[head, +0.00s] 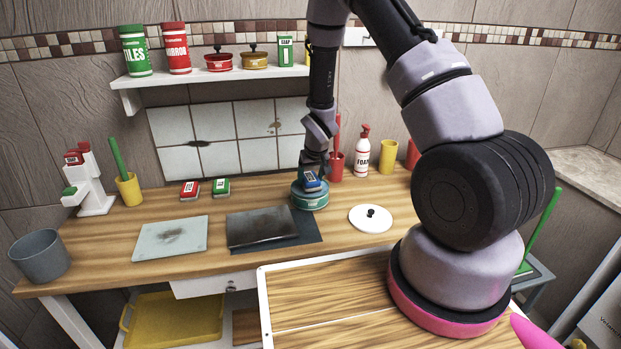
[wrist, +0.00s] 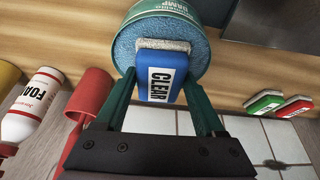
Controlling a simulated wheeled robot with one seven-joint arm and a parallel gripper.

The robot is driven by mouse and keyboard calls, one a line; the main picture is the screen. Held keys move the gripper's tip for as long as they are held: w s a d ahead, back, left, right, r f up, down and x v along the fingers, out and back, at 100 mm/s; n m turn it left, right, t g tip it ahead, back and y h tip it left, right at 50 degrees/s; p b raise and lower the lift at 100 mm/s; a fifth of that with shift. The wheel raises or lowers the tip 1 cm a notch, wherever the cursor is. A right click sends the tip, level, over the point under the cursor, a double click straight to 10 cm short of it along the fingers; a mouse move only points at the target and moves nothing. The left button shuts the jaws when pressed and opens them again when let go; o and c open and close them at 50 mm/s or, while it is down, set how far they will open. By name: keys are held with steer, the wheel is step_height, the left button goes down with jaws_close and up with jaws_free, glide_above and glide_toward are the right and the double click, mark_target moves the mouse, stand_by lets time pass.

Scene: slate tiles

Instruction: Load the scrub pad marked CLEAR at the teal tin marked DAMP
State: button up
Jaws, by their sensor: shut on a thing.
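The scrub pad marked CLEAR (wrist: 162,78) has a blue back and a pale scrubbing face. My gripper (wrist: 158,92) is shut on it, with a green finger on each side. The teal tin marked DAMP (wrist: 194,14) is open, with a speckled blue filling. In the head view the tin (head: 309,200) stands on the wooden counter, and my gripper (head: 312,172) points down over it with the blue pad (head: 311,181). The pad's pale face is at the filling; I cannot tell whether it touches or is slightly above.
A white lid with a black knob (head: 370,218) lies right of the tin. A dark plate (head: 262,227) and a smudged pale plate (head: 170,238) lie left. Red and green pads (head: 221,187) sit behind. A red holder (head: 336,168) and FOAM bottle (head: 361,155) stand close by.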

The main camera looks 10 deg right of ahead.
steer(key=shift+f, duration=0.55)
stand_by(1.4)
steer(key=shift+r, duration=0.1)
steer(key=shift+r, duration=3.45)
